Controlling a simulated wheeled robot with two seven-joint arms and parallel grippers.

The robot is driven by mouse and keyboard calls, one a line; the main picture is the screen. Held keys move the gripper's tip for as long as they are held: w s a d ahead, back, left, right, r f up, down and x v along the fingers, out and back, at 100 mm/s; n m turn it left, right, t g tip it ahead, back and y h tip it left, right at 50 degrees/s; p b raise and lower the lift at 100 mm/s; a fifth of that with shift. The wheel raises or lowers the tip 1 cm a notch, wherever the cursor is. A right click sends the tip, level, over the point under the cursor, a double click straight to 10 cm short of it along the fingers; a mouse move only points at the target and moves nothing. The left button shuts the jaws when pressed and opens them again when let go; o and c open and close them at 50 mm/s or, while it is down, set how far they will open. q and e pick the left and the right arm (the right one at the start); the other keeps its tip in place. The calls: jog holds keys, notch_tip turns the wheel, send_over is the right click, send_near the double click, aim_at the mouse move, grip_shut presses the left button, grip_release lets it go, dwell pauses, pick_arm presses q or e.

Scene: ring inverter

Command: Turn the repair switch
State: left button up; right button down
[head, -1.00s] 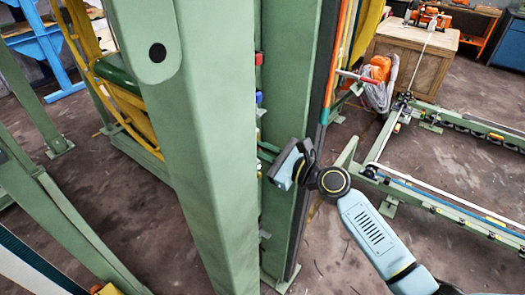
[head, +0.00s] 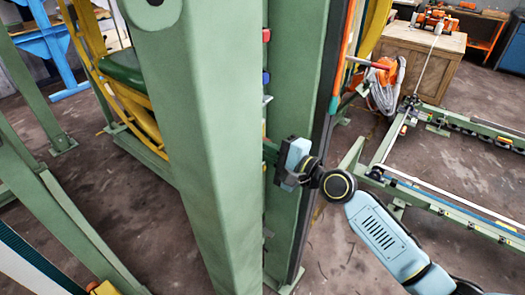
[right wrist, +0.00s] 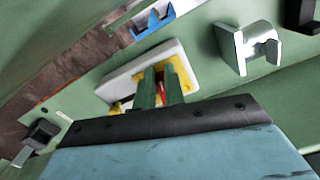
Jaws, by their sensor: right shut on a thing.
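The repair switch (right wrist: 184,76) shows in the right wrist view as a white plate with yellow and red parts, set on a green surface. The green fingers of my right gripper (right wrist: 160,86) reach onto its middle and are shut on it. They cover most of the switch's moving part, so its turn position cannot be told. In the head view my right gripper (head: 270,152) points left into the gap beside the green column, and the switch is hidden behind that column. My left gripper is not in view.
A wide green column (head: 205,130) stands close in front, left of my right gripper. A red knob (head: 266,35) and a blue knob (head: 266,78) sit above it.

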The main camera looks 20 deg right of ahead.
jog(key=n, duration=0.1)
jog(key=n+b, duration=0.1)
jog(key=shift+w+d+f+n, duration=0.15)
jog(key=shift+d+f+n, duration=0.2)
jog(key=shift+f+n, duration=0.05)
jog(key=shift+r, duration=0.1)
jog(key=c, duration=1.5)
grip_release()
jog(key=shift+w, duration=0.1)
jog(key=b+v, duration=0.3)
jog(key=v, duration=1)
jog(key=shift+d, duration=0.15)
